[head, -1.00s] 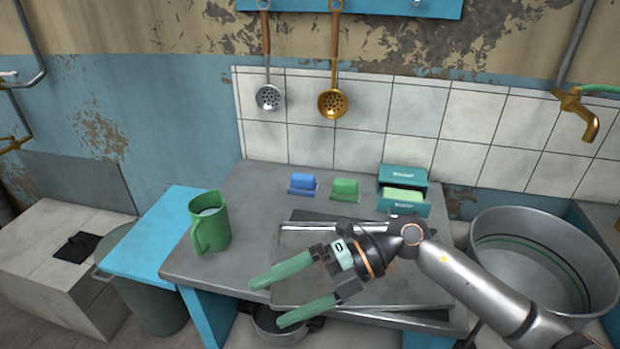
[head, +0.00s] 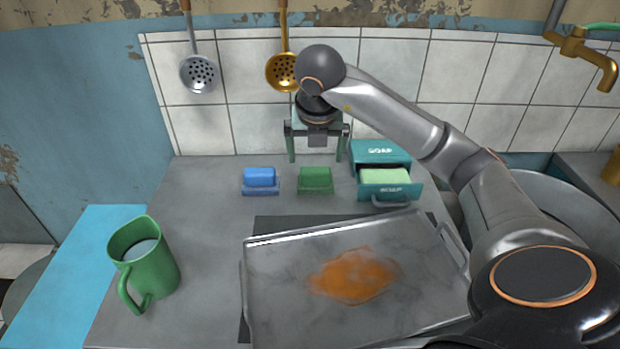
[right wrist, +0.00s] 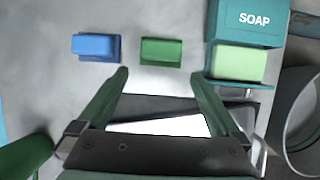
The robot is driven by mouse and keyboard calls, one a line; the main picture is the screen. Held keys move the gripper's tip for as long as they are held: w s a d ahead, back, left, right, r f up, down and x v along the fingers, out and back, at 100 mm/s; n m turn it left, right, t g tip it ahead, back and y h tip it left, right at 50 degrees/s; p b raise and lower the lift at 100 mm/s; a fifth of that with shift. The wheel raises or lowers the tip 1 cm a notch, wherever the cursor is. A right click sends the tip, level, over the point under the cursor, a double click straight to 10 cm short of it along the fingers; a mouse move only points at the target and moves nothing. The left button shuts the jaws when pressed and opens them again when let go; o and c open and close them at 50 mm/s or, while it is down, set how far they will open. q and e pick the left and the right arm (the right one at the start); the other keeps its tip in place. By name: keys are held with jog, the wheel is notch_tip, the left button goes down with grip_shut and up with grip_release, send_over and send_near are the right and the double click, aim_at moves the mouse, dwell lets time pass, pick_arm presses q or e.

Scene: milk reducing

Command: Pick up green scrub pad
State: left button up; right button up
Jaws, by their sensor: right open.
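The green scrub pad (head: 315,177) lies on the grey countertop between a blue pad and a soap box. It also shows in the right wrist view (right wrist: 161,48), just beyond the fingertips and centred between them. My right gripper (head: 315,158) points down above the counter near the pad, its two green fingers spread to either side of it. The right gripper is open and empty, and in the wrist view (right wrist: 159,76) nothing is between its fingers. My left gripper is not in view.
A blue pad (head: 260,177) lies left of the green one. A teal soap box (head: 379,152) with light green soap (head: 385,176) stands close on the right. A metal tray (head: 290,290) with an orange stain lies in front. A green mug (head: 150,268) stands front left. A tiled wall is behind.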

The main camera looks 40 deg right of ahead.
aim_at(316, 171)
jog(key=x, duration=0.3)
jog(key=shift+d+f, duration=0.1)
jog(key=shift+f, duration=0.2)
jog(key=shift+w+d+b+x, duration=0.15)
jog(key=shift+b+x, duration=0.1)
jog(key=shift+x, duration=1.15)
jog(key=shift+w+d+b+x, duration=0.1)
jog(key=shift+d+b+x, duration=0.1)
jog(key=shift+x, duration=1.2)
jog(key=shift+r, duration=0.2)
jog(key=shift+c, duration=0.2)
jog(key=c, duration=1)
